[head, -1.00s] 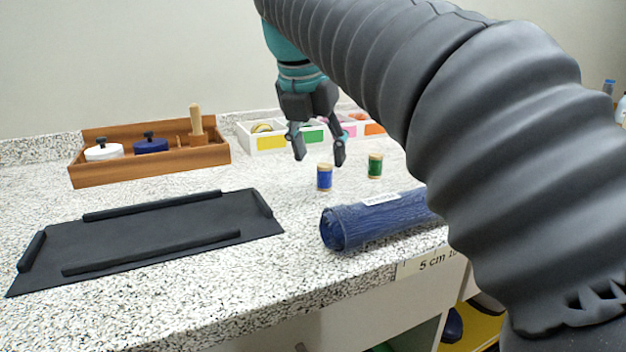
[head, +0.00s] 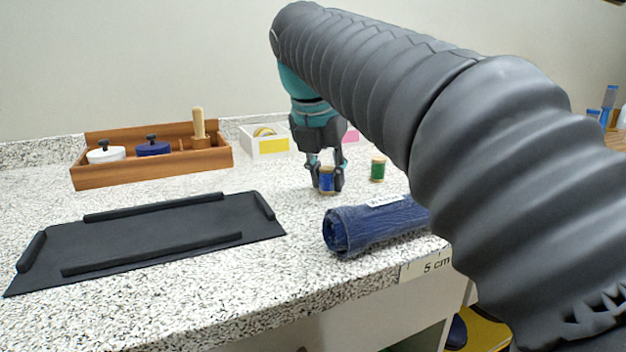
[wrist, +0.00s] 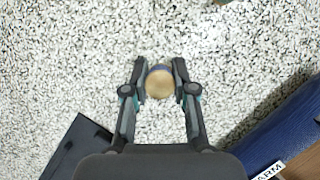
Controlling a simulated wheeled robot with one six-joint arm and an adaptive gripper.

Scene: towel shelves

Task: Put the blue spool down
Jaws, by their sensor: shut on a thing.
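The blue spool (head: 327,180) stands upright on the speckled counter, with blue thread between pale wooden ends. My gripper (head: 326,184) points down with one finger on each side of it and is shut on it. In the wrist view the spool's round wooden top (wrist: 160,84) shows between the two fingertips (wrist: 160,76). The spool's base appears at or very close to the counter; any small gap is too small to tell.
A green spool (head: 377,170) stands just right. A rolled blue bundle (head: 375,226) lies in front, near the counter edge. A black tray (head: 150,235) is at left. A wooden box (head: 150,175) and a white bin (head: 266,145) stand behind. Counter between tray and spool is clear.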

